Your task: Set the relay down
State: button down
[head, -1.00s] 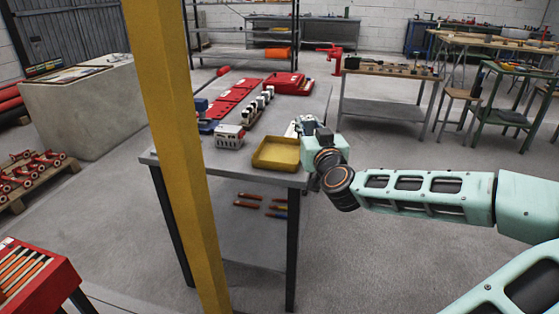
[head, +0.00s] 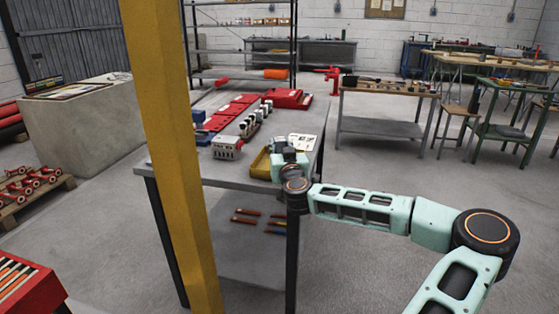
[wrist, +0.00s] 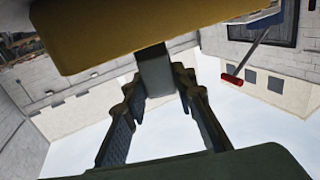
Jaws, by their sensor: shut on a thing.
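In the wrist view a plain grey block, the relay (wrist: 155,68), is between the two fingers of my gripper (wrist: 160,80), which is shut on it. A yellow surface, seemingly the yellow tray (wrist: 120,30), spans the top of that view, and the block's upper end meets it in the picture. I cannot tell whether they touch. In the head view my gripper (head: 281,149) is at the right side of the yellow tray (head: 260,165) on the grey table (head: 205,168), covering part of the tray. The relay is not clearly visible there.
A grey box (head: 227,150) stands left of the tray, with a row of black-and-white devices (head: 250,124) behind it. Red cases (head: 287,98) lie at the back. A yellow post (head: 165,150) stands in front of the table.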

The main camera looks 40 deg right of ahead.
jog(key=shift+w+f+b, duration=0.2)
jog(key=shift+f+b, duration=0.1)
jog(key=shift+f, duration=0.3)
jog(key=shift+w+f+b, duration=0.15)
jog(key=shift+f+b, duration=0.15)
jog(key=shift+f, duration=0.25)
jog(key=shift+f+b, duration=0.4)
jog(key=shift+f, duration=0.3)
jog(key=shift+f, duration=0.2)
jog(key=c, duration=1.6)
grip_release()
